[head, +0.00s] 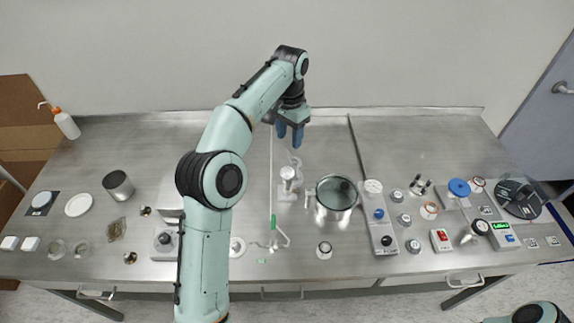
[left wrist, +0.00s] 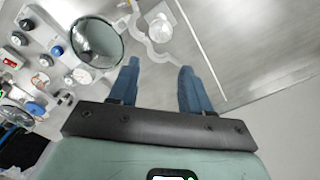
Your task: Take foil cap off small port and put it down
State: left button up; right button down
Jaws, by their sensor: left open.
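A glass-topped metal vessel (head: 336,197) stands mid-table, with a small side port (head: 310,194) on its left. I cannot make out clearly whether foil covers that port. Left of it stands a small silver-topped piece (head: 288,174), held by a pale clamp or bracket; this may be foil, but I cannot tell. My left gripper (head: 291,133) is open and empty, above the table behind these things. In the left wrist view its two blue fingers (left wrist: 159,82) are apart with bare table between them. The vessel (left wrist: 96,42) and silver-topped piece (left wrist: 160,24) lie beyond the fingertips.
A grey control strip (head: 381,225) and several gauges and fittings crowd the right side. A metal cup (head: 118,185) and dishes stand left. The table's back left (head: 150,140) is clear.

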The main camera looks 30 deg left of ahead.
pick_arm(q)
send_over(287, 168)
jog(key=f, duration=0.6)
jog(key=shift+w+d+f+b, duration=0.15)
jog(key=shift+w+f+b, duration=0.15)
jog(key=shift+w+f, duration=0.1)
jog(key=shift+s+f, duration=0.25)
jog(key=shift+f, duration=0.1)
notch_tip(287, 168, down, 4)
jog(key=shift+s+r+b, duration=0.1)
jog(key=shift+b, duration=0.45)
jog(key=shift+s+f, duration=0.1)
jog(key=shift+f, duration=0.25)
jog(key=shift+c, duration=0.6)
grip_shut()
pick_arm(e)
jog(key=s+f, duration=0.2)
jog(key=s, duration=0.1)
jog(key=shift+f, duration=0.15)
